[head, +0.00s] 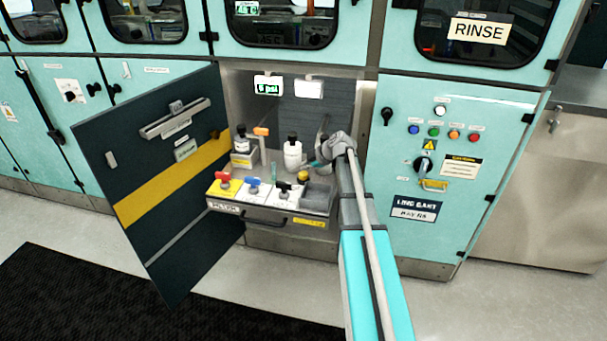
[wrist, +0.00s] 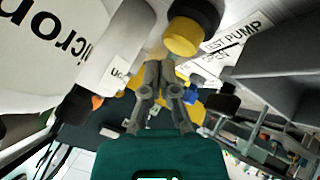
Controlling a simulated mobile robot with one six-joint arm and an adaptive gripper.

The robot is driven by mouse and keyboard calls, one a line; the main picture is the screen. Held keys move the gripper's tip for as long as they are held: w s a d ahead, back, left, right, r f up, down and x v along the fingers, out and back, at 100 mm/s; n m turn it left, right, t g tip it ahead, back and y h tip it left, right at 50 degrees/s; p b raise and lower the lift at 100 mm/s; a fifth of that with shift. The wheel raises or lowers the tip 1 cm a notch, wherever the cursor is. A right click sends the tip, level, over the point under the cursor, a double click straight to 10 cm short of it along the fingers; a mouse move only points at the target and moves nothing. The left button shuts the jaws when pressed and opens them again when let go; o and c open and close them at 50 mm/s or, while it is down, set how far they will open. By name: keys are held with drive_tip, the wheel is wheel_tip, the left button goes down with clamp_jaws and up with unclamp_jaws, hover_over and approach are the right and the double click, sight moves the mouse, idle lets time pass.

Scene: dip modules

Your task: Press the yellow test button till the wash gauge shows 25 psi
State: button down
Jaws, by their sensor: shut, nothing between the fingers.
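The yellow test button (head: 303,176) stands at the right rear of the open drawer in the cabinet bay. In the wrist view it is a yellow cap (wrist: 181,37) on a black collar beside a "TEST PUMP" label (wrist: 232,38). My gripper (wrist: 161,64) is shut and empty, its fingertips just below and left of the cap in that picture. A small gap appears between them, and I see no clear contact. In the head view my wrist hides most of the fingers. A lit gauge (head: 267,88) above the bay shows what looks like a single digit and "psi".
Red (head: 223,180), blue (head: 253,183) and black (head: 284,187) valve handles sit on the drawer's front. A white bottle (head: 292,154) and a black-capped bottle (head: 241,150) stand behind. The dark door (head: 150,190) is swung open on the left. A grey bin (head: 319,192) lies right.

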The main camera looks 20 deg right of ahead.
sight(305, 174)
drive_tip(key=shift+f+b, duration=1.05)
idle(1.4)
drive_tip(key=shift+r, duration=0.15)
drive_tip(key=shift+r+p, duration=0.95)
drive_tip(key=shift+p, duration=0.15)
drive_tip(key=shift+r+p, duration=2.5)
